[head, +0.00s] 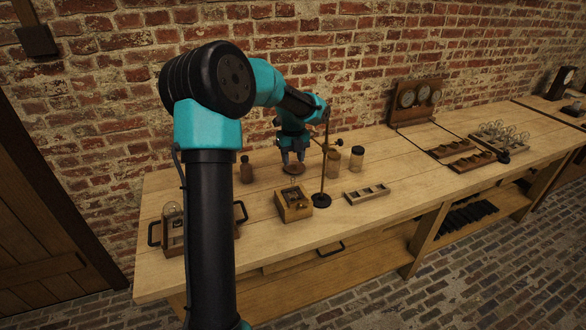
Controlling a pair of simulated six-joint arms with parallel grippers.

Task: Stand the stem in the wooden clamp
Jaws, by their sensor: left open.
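My left gripper (292,159) points down above a small round wooden dish (294,169) near the back of the bench, its fingers apart. I cannot make out anything between the fingers. A small wooden block with dark metal fittings (293,206) sits in front of the dish; it may be the wooden clamp, but I cannot be sure. A thin pale upright thing shows at its back edge, too small to identify as the stem. My right gripper is out of view.
A rod stand (322,200) rises just right of the gripper, close to my arm. Bottles (246,170) and jars (357,158) stand nearby. A slotted wooden rack (367,194) lies to the right. A handled tray (174,246) is partly hidden by my arm. The bench front is mostly clear.

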